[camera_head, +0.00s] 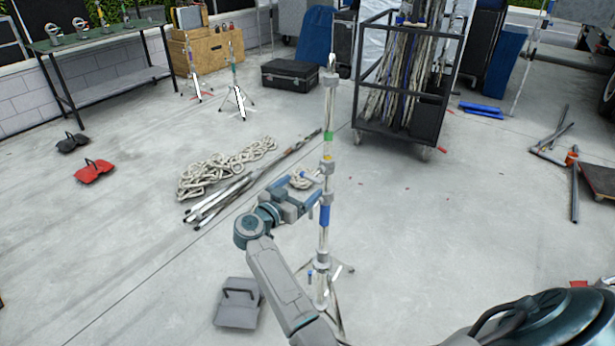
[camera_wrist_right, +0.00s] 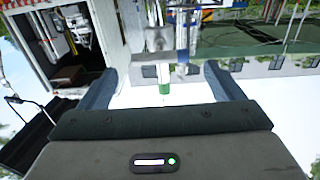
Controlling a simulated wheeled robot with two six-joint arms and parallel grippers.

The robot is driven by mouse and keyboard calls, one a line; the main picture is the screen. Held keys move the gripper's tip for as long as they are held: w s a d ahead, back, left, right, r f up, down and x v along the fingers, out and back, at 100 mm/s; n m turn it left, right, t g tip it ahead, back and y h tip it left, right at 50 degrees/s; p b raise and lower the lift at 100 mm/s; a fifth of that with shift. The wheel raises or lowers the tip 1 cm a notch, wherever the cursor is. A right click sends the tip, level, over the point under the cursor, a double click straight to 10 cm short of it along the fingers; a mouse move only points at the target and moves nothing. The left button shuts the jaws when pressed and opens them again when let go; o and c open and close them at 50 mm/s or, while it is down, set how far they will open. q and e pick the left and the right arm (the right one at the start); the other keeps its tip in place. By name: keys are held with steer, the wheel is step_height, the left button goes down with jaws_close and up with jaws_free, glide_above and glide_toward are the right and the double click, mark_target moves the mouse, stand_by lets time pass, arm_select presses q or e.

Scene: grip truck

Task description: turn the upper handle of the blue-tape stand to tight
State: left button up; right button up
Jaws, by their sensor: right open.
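The stand with blue tape (camera_head: 324,215) rises upright in the middle of the head view, on spread legs. It also carries a green tape band higher up, and grey collars sit along its pole. My right gripper (camera_head: 312,192) is beside the pole at its upper collars, coming from the left side. In the right wrist view, its two fingers (camera_wrist_right: 162,86) are spread apart, with the pole, a grey collar (camera_wrist_right: 158,39) and the green band (camera_wrist_right: 164,80) showing between them. I cannot tell whether they touch. The upper handle is not clear, partly behind the gripper. My left gripper is not in view.
A grey sandbag (camera_head: 238,303) lies left of the stand's feet. Loose poles (camera_head: 222,199) and a pale rope or chain heap (camera_head: 215,172) lie further left. A wheeled cart of poles (camera_head: 397,130) stands behind.

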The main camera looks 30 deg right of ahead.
mark_target(310, 180)
steer(key=x, duration=0.4)
steer(key=shift+w+d, duration=0.15)
steer(key=shift+d, duration=0.15)
steer(key=shift+w+d+p, duration=0.2)
steer(key=shift+d+p, duration=0.1)
steer(key=shift+d, duration=0.35)
steer(key=c, duration=0.8)
steer(key=shift+c, duration=0.9)
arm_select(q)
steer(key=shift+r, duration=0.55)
